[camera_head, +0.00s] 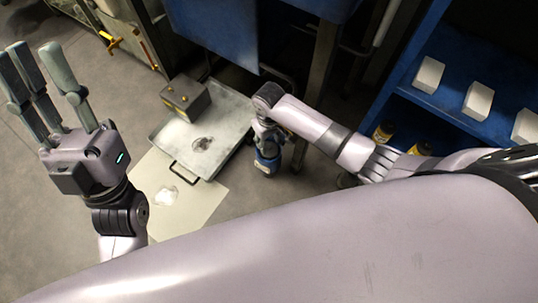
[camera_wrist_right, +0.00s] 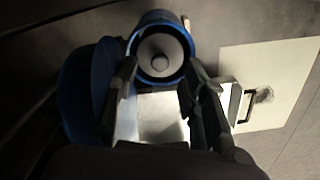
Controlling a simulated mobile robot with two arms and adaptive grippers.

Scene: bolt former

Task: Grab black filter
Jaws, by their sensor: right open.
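A blue-rimmed round object (camera_wrist_right: 160,46) with a dark inside and a grey round centre lies ahead of my right gripper in the wrist view. In the head view a blue and dark cylinder (camera_head: 266,162) stands on the floor under my right gripper (camera_head: 266,135). I cannot tell if it is the black filter. My right gripper's fingers (camera_wrist_right: 158,75) are open, one on each side of its near edge; contact is unclear. My left gripper (camera_head: 45,60) is open and empty, fingers raised, at the left of the head view.
A metal tray (camera_head: 222,160) with a dark spill lies left of the cylinder, with a dark grey box (camera_head: 185,98) at its far-left corner. A pale sheet (camera_head: 204,196) lies in front. A blue shelf (camera_head: 440,108) with white boxes and yellow-and-black containers stands at right.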

